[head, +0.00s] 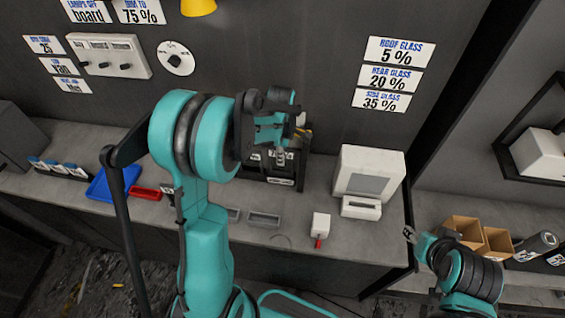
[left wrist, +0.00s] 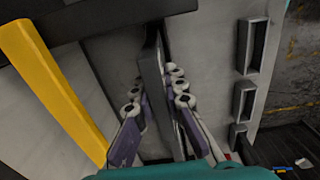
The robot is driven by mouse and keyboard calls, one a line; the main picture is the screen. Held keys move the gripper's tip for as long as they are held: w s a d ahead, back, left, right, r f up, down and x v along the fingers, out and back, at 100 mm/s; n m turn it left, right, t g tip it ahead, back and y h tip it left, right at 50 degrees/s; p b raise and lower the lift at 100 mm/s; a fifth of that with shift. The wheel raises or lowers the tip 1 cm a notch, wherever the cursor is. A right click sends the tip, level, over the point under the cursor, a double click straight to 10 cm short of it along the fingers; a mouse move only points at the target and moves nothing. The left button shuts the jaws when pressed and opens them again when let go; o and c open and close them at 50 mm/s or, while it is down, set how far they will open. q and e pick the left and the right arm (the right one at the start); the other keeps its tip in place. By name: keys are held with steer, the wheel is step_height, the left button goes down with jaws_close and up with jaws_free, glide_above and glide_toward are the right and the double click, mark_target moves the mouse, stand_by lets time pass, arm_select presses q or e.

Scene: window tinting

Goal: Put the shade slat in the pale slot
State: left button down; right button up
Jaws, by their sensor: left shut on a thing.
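My left gripper (left wrist: 152,105) is shut on a thin dark grey slat (left wrist: 152,70), held edge-on between the fingers in the left wrist view. In the head view the left gripper (head: 283,150) is above the counter, in front of a black rack; the slat cannot be made out there. Shallow slots lie in the counter, one with a grey rim (head: 264,218). Several show in the left wrist view, the largest at upper right (left wrist: 257,45), apart from the slat. I cannot tell which slot is the pale one. My right gripper (head: 410,235) is low at the right, too small to read.
The black rack (head: 284,181) stands by the wall. A white machine (head: 368,175) and a small white block with a red tip (head: 321,223) are to the right. A blue tray (head: 108,184) and red tray (head: 146,193) lie left. A yellow bar (left wrist: 52,85) crosses the wrist view.

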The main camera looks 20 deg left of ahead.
mark_target(281, 175)
arm_select(q)
steer(key=shift+f, duration=1.45)
steer(key=shift+f+b, duration=0.1)
steer(key=shift+b, duration=0.25)
steer(key=c, duration=1.6)
jaws_free()
